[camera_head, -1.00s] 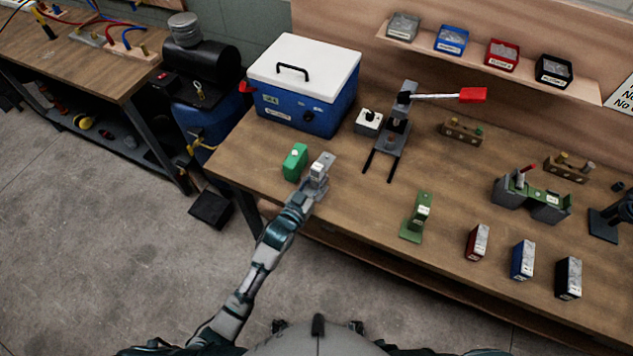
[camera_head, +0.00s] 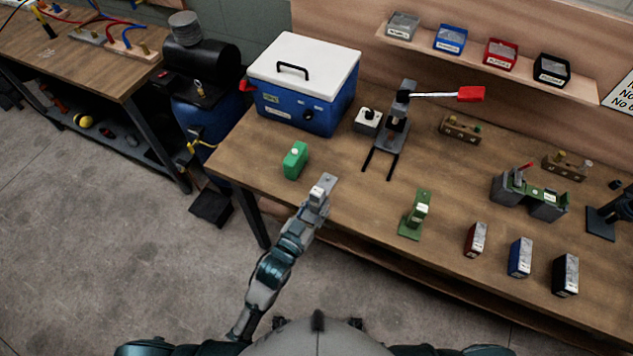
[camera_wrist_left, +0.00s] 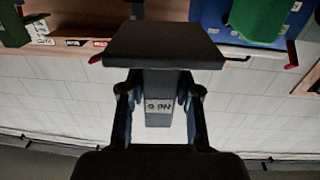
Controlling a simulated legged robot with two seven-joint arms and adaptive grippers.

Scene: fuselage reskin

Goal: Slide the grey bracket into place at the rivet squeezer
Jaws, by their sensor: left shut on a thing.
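My left gripper (camera_head: 314,208) is shut on the grey bracket (camera_head: 325,184), at the near edge of the workbench in the head view. In the left wrist view, the bracket's upright with a small label (camera_wrist_left: 158,107) sits between the fingers, and its wide dark plate (camera_wrist_left: 165,45) lies beyond them. Whether the bracket touches the bench is unclear. The rivet squeezer (camera_head: 397,128), with a red-handled lever and two dark prongs toward me, stands farther back and to the right, apart from the bracket. My right gripper is not in view.
A green block (camera_head: 295,160) stands just behind and left of the bracket. A blue box with a white lid (camera_head: 305,75) is behind it. A green bracket (camera_head: 416,215) stands to the right. Bare wood lies between the grey bracket and the squeezer's prongs.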

